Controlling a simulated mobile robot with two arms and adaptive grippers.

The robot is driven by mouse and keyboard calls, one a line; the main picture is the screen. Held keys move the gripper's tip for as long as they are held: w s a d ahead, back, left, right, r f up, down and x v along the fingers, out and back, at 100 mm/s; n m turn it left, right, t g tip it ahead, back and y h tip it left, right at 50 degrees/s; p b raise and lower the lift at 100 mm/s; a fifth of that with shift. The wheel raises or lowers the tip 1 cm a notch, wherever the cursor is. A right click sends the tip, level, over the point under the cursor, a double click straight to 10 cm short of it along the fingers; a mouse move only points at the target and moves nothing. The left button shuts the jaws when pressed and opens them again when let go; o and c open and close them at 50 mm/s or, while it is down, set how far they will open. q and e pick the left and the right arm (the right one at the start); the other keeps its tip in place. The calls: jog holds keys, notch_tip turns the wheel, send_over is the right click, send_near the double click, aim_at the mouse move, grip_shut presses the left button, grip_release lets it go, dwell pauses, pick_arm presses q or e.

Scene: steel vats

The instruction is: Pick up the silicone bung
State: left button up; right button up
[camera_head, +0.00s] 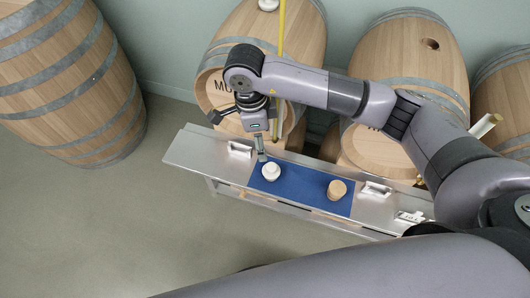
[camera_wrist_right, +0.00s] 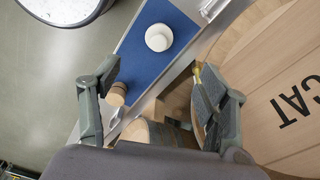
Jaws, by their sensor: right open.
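The silicone bung is a white, short, tapered plug (camera_head: 271,171) standing on the left part of the blue mat (camera_head: 300,189). In the right wrist view the white bung (camera_wrist_right: 158,37) shows beyond the fingertips, near the top centre. My right gripper (camera_head: 238,138) is open and empty, above the bench's back edge, behind and left of the bung. Its two spread fingers also frame the right wrist view (camera_wrist_right: 158,72). It is apart from the bung. My left gripper is not in view.
A wooden bung (camera_head: 337,189) stands at the mat's right end. The mat lies on a narrow steel bench (camera_head: 205,150) with label holders. Barrels stand close behind; another white bung (camera_head: 268,4) sits on one.

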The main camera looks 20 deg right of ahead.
jog(key=p, duration=0.1)
send_over(271, 167)
jog(key=a, duration=0.1)
notch_tip(271, 167, down, 7)
notch_tip(271, 167, down, 3)
jog(key=shift+s+f, duration=0.1)
jog(key=shift+f, duration=0.55)
jog(key=shift+d+f, duration=0.1)
jog(key=shift+f, duration=0.1)
jog(key=f, duration=0.1)
jog(key=d+f+p, duration=0.1)
jog(key=f, duration=0.1)
jog(key=shift+f, duration=0.9)
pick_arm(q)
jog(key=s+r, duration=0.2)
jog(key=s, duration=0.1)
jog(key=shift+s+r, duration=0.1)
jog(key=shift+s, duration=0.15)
pick_arm(e)
jog(key=shift+c, duration=0.4)
